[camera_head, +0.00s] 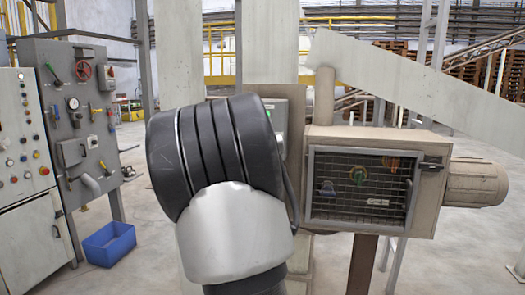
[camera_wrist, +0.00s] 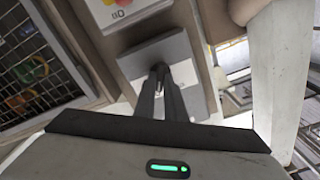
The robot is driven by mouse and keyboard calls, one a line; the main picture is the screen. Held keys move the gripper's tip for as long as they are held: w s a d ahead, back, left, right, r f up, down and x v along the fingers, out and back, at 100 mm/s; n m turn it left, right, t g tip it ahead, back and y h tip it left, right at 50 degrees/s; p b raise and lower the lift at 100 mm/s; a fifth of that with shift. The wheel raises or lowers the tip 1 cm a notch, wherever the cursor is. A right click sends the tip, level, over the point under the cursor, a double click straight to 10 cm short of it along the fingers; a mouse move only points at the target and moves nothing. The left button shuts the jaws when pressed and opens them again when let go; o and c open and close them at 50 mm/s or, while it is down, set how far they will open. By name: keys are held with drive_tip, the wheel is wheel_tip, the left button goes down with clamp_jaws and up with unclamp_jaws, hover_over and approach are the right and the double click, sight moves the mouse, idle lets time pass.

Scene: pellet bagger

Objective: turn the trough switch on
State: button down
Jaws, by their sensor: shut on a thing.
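In the wrist view, a grey switch box (camera_wrist: 188,62) is mounted on a beige surface, and I take it to be the trough switch. My gripper (camera_wrist: 160,70) reaches to the front of this box. Its two dark fingers are close together, shut on a small part at the box's face, which looks like the switch's handle. The fingers hide most of that part, so I cannot tell its position. In the head view my own arm covers the gripper and the contact. A grey box with a green mark (camera_head: 276,112) shows partly beside my arm there.
A panel with red and yellow buttons (camera_wrist: 118,10) sits close to the switch box. A beige machine with a mesh door (camera_head: 358,188) stands right of my arm. A grey valve panel (camera_head: 80,120) and a blue crate (camera_head: 109,244) are at left. Open floor lies at right.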

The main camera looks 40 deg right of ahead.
drive_tip(key=c, duration=1.8)
unclamp_jaws()
drive_tip(key=p+v, duration=0.2)
drive_tip(key=v, duration=1.5)
drive_tip(key=shift+s+a, duration=0.15)
drive_tip(key=shift+s, duration=0.1)
